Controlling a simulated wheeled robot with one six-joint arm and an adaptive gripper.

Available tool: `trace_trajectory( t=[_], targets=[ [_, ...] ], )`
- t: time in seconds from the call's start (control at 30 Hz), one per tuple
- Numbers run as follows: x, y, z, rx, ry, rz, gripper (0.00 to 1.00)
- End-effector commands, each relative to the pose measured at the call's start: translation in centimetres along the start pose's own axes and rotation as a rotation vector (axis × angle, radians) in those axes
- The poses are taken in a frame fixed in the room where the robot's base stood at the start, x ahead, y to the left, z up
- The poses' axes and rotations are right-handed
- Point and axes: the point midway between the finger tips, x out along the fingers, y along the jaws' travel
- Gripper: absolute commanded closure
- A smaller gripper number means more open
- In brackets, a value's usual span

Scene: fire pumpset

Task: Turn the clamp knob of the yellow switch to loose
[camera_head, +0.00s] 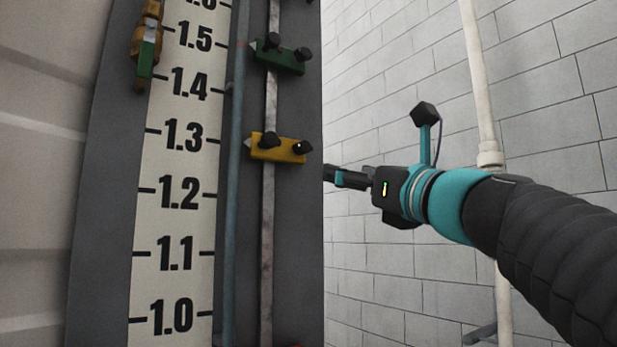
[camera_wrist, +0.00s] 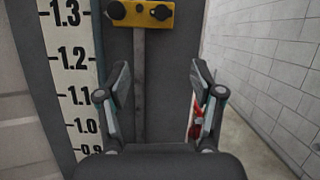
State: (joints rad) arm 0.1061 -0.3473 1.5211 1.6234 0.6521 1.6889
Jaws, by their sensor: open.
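The yellow switch (camera_head: 278,148) is clamped on a vertical metal rail, beside the 1.3 mark of the scale. It carries two black knobs, a left one (camera_head: 269,140) and a right one (camera_head: 302,147). It also shows at the top of the wrist view (camera_wrist: 148,14), where its two knobs face the camera. My gripper (camera_head: 328,174) is right of and a little below the switch in the head view, apart from it. In the wrist view my gripper's fingers (camera_wrist: 160,82) are spread and empty, with the rail between them and the switch above them.
A green switch (camera_head: 279,56) with black knobs sits higher on the same rail (camera_head: 268,230). A white scale board (camera_head: 175,225) and a thin blue-grey pipe stand left of the rail. A white pipe (camera_head: 478,80) runs along the tiled wall. A red object (camera_wrist: 196,120) shows behind my right finger.

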Motion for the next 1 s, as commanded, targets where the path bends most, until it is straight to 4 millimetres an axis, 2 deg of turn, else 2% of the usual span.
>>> trace_trajectory(
  t=[0.1,0.27,0.8,1.0],
  targets=[
    [0.4,-0.3,1.4,0.079,-0.043,-0.001,0.33],
    [1.8,-0.3,1.9,0.099,-0.051,0.001,0.33],
    [11.3,-0.3,2.3,0.094,-0.048,0.000,0.33],
    [13.4,-0.3,2.4,0.093,-0.049,-0.001,0.33]
  ],
)
